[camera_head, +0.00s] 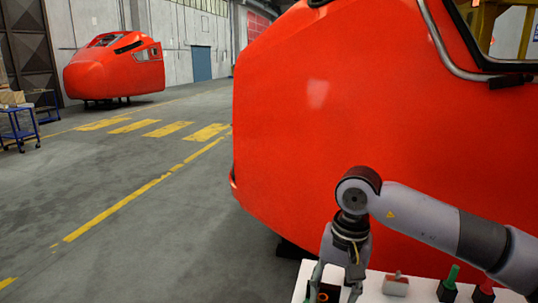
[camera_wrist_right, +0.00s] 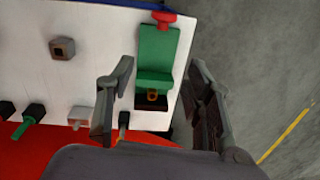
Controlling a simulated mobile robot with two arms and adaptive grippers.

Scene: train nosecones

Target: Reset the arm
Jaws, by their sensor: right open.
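My right arm comes in from the right in the head view, bent down at the wrist. My right gripper (camera_head: 335,292) hangs over the left part of a white table (camera_head: 372,293), its tips at the picture's lower edge. In the right wrist view the gripper (camera_wrist_right: 160,72) is open, with its two fingers apart on either side of a green holder (camera_wrist_right: 157,47) with a red top. Nothing is seen held between the fingers. My left gripper is not in view.
A large red train nosecone (camera_head: 310,130) stands close behind the table. Another nosecone (camera_head: 115,68) and a blue cart (camera_head: 20,128) stand farther off. The left floor is clear.

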